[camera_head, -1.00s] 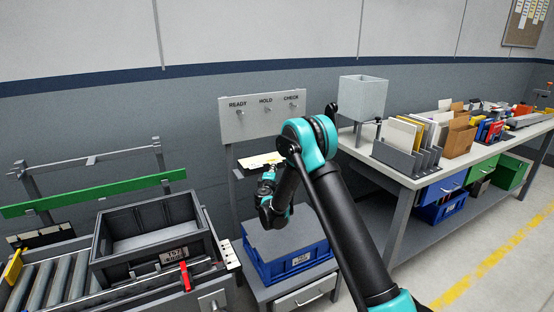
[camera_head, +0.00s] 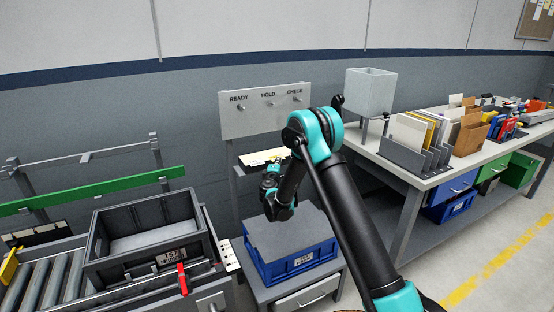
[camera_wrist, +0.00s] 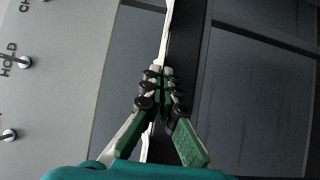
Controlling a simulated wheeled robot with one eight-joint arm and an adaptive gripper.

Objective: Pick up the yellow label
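A thin pale yellow label (camera_head: 263,157) shows at the dark shelf under the READY, HOLD, CHECK board. My gripper (camera_head: 271,170) is at the front of that shelf, by the label's right part. In the wrist view a thin pale strip (camera_wrist: 167,28), seen edge-on, runs between my fingertips (camera_wrist: 162,72) and back between the fingers. The fingertips are close together on it, so my gripper looks shut on the label. Print on the label is not readable, and its near end is partly hidden by the fingers.
The grey hook board (camera_head: 265,110) is close behind my gripper. A blue crate (camera_head: 300,262) stands below it. A dark tote (camera_head: 105,260) sits on the roller conveyor at left. A workbench (camera_head: 400,183) with folders and a grey bin (camera_head: 370,92) is at right.

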